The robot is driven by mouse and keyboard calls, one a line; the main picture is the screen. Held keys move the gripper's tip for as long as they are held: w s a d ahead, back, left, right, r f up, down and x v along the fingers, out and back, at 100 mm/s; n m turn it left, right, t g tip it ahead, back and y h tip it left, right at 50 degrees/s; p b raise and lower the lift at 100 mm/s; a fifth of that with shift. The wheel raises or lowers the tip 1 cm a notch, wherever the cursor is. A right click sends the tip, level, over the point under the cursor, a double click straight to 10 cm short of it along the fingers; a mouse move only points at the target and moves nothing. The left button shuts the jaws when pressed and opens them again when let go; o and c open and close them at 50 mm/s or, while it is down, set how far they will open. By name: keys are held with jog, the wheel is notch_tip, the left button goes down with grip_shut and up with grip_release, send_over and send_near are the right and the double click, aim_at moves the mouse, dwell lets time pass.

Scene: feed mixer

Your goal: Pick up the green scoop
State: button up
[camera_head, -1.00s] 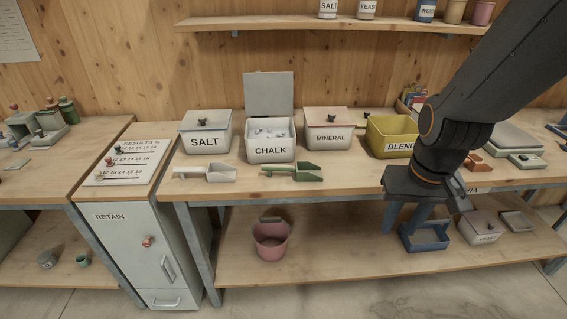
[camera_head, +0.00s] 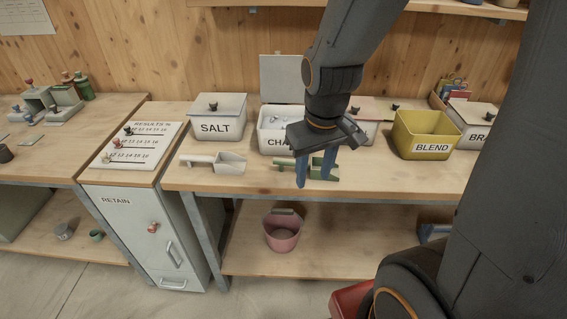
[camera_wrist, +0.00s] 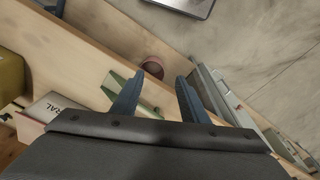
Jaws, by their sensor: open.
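The green scoop (camera_head: 318,173) lies on the wooden bench in front of the chalk bin (camera_head: 265,139). In the head view it is partly hidden behind my gripper (camera_head: 317,182). My gripper is open and empty, with blue fingers pointing down, over the bench's front edge and in front of the scoop.
A white scoop (camera_head: 228,163) lies to the left, before the salt bin (camera_head: 217,118). The open yellow blend bin (camera_head: 425,141) stands to the right. A pink bucket (camera_head: 282,234) is on the lower shelf. The bench front right of the scoop is clear.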

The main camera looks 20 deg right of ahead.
jog(key=w+n+b, duration=0.2)
jog(key=w+n, duration=0.9)
jog(key=w, duration=0.2)
jog(key=shift+n+h, duration=0.4)
jog(key=shift+n, duration=0.1)
jog(key=shift+w+d+f+p, duration=0.1)
jog(key=shift+w+f+p, duration=0.2)
jog(key=shift+f, duration=1.1)
jog(key=shift+w+d+f+p, duration=0.1)
jog(key=shift+w+f+p, duration=0.2)
jog(key=shift+f, duration=1.05)
jog(key=shift+w+d+f+p, duration=0.15)
jog(key=shift+f+p, duration=0.25)
jog(key=shift+f, duration=1)
grip_shut()
